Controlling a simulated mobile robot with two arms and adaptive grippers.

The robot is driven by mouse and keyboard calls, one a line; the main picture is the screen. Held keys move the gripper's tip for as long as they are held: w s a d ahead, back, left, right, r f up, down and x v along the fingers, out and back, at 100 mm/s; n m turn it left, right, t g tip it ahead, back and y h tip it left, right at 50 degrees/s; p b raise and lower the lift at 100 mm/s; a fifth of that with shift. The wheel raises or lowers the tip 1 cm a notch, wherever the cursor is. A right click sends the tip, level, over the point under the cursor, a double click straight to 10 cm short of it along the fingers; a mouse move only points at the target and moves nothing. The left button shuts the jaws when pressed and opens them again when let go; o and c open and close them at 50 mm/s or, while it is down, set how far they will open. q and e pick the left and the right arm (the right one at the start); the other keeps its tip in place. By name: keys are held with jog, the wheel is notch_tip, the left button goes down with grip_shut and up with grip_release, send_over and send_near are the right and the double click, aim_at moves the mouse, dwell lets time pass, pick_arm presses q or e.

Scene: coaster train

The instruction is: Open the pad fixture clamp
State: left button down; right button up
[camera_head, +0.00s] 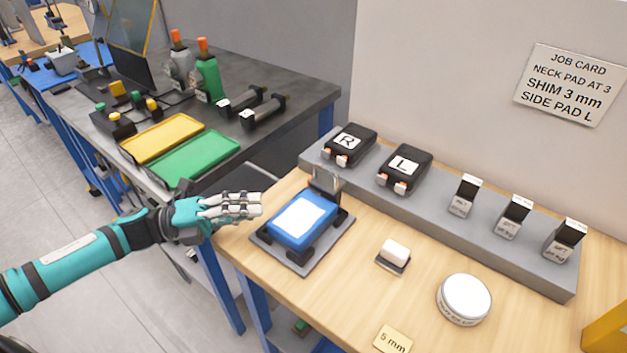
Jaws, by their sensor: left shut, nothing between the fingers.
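The pad fixture (265,240) is a dark grey plate near the left edge of the wooden bench. A blue pad with a white top (300,222) sits on it between dark blocks. A grey metal clamp piece (326,182) stands upright at the fixture's back edge; I cannot tell for sure whether it is open or shut. My left gripper (258,205) is shut and empty. In the picture it is just left of the fixture, with its fingertips pointing right towards the blue pad and apart from it. My right gripper is not in view.
A grey ledge (440,220) at the back holds black pads marked R (350,145) and L (404,168) and several small labelled blocks. A small white block (395,252), a round white tin (464,299) and a 5 mm tag (393,340) lie in front. Yellow (165,139) and green (195,157) trays are left.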

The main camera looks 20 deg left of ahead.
pick_arm(q)
jog(key=p, duration=0.2)
send_near(335, 178)
jog(key=d, duration=0.1)
jog(key=s+d, duration=0.1)
jog(key=d, duration=0.1)
jog(key=shift+s+d+r, duration=0.15)
jog(key=shift+s+d, duration=0.15)
jog(key=shift+d, duration=0.05)
jog(key=shift+w+d+r, duration=0.1)
jog(key=shift+w+d, duration=0.05)
jog(key=shift+w, duration=0.4)
jog(key=shift+w+d+r, duration=0.1)
jog(key=shift+w+d, duration=0.1)
jog(key=shift+w, duration=0.35)
jog(key=shift+w+d+p, duration=0.25)
jog(key=shift+w+p, duration=0.1)
jog(key=shift+w, duration=0.35)
